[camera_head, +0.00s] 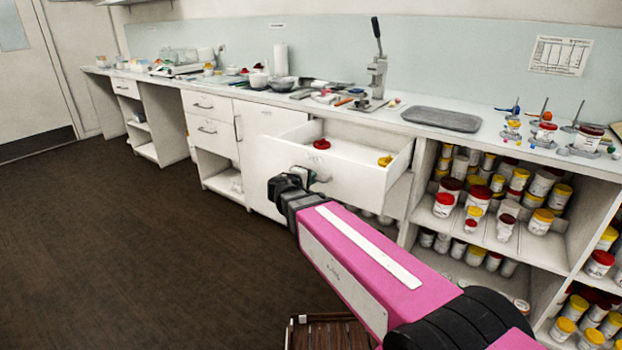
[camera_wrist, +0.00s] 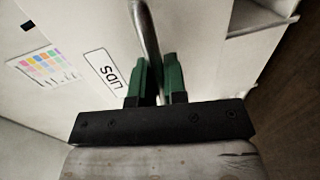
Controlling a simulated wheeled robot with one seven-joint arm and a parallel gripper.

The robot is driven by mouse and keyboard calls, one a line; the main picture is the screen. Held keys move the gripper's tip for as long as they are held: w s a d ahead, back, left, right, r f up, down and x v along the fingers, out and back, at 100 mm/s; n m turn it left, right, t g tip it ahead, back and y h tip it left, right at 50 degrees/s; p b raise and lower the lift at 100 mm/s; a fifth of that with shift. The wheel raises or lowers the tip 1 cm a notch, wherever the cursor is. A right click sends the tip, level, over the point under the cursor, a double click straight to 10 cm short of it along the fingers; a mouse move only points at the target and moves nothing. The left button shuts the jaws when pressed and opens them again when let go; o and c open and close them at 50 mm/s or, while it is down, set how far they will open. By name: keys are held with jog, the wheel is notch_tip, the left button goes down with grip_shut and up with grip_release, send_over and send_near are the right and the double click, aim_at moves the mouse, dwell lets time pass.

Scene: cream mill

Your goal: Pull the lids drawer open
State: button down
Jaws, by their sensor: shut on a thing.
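The lids drawer (camera_head: 352,192) is a white drawer under the counter, and it stands pulled out. A red lid (camera_head: 321,144) and a yellow lid (camera_head: 385,161) lie inside it. My gripper (camera_head: 308,176) is at the drawer's front. In the wrist view my gripper (camera_wrist: 158,78) has its green fingers closed around the metal bar handle (camera_wrist: 145,25). A label reading LIDS (camera_wrist: 104,68) is on the white front beside the handle, upside down in that view. The fingers hide part of the handle.
A grey tray (camera_head: 441,119) and a lever press (camera_head: 377,70) stand on the counter. Open shelves with several capped jars (camera_head: 444,204) are right of the drawer. A brown slatted thing (camera_head: 327,333) is on the floor at the bottom. Dark floor (camera_head: 130,250) is clear at left.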

jog(key=c, duration=1.2)
grip_release()
jog(key=v, duration=1)
jog(key=shift+s+a, duration=0.2)
jog(key=shift+s, duration=0.1)
jog(key=s+d+f+m+g+y, duration=0.4)
jog(key=d+f+m+g, duration=0.1)
jog(key=d+f, duration=0.6)
jog(key=s+d+f+m+g+y, duration=0.4)
jog(key=d+f+g, duration=0.3)
jog(key=d+f, duration=0.4)
jog(key=shift+d+f+m+g+y, duration=0.3)
jog(key=shift+d+m+y, duration=0.3)
jog(key=shift+m, duration=0.3)
